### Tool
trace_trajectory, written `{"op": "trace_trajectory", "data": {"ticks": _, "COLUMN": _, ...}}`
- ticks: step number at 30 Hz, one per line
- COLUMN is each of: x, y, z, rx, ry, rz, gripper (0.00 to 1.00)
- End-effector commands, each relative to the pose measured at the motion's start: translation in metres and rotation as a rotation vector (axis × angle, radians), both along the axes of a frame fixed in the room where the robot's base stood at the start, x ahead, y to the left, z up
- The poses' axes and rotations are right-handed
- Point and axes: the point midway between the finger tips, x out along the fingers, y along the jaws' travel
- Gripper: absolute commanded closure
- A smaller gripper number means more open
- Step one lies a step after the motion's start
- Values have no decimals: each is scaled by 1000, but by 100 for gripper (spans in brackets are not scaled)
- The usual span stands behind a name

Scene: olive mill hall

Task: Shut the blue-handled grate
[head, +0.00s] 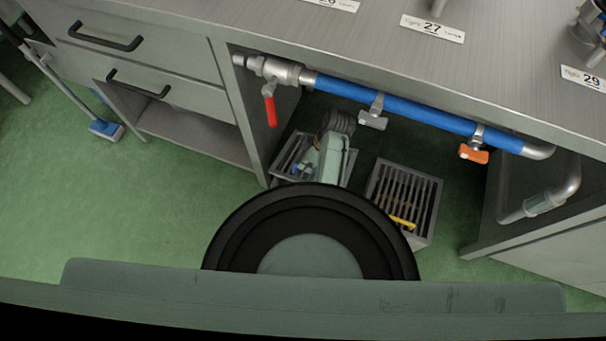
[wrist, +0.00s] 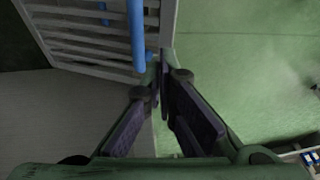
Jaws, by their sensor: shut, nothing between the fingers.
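The grate with the blue handle shows at the upper left of the wrist view, with pale parallel slats (wrist: 85,47) and a blue bar handle (wrist: 137,38). My gripper (wrist: 160,80) is shut and empty, its fingertips close beside the lower end of the handle. I cannot tell whether they touch. In the head view, the grey box under the bench (head: 285,153) has a bit of the blue handle (head: 296,169) showing. My arm covers much of this box, so how far its grate stands open is unclear.
Right of that box is another box with a slatted grate (head: 410,190) and a yellow handle (head: 402,222). Above runs a blue pipe (head: 420,113) with red (head: 270,108), grey and orange (head: 473,154) valve levers.

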Motion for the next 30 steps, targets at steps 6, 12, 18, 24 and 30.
{"op": "trace_trajectory", "data": {"ticks": 6, "x": -8, "y": 9, "z": -38, "rx": -1, "ry": 4, "rz": -2, "gripper": 100}}
{"op": "trace_trajectory", "data": {"ticks": 12, "x": -14, "y": 11, "z": -55, "rx": -2, "ry": 0, "rz": -1, "gripper": 100}}
{"op": "trace_trajectory", "data": {"ticks": 18, "x": -15, "y": 12, "z": -59, "rx": -2, "ry": -1, "rz": 0, "gripper": 100}}
{"op": "trace_trajectory", "data": {"ticks": 24, "x": -15, "y": 12, "z": -59, "rx": -2, "ry": -1, "rz": 0, "gripper": 100}}
{"op": "trace_trajectory", "data": {"ticks": 30, "x": -26, "y": 16, "z": -82, "rx": -19, "ry": -62, "rz": -2, "gripper": 100}}
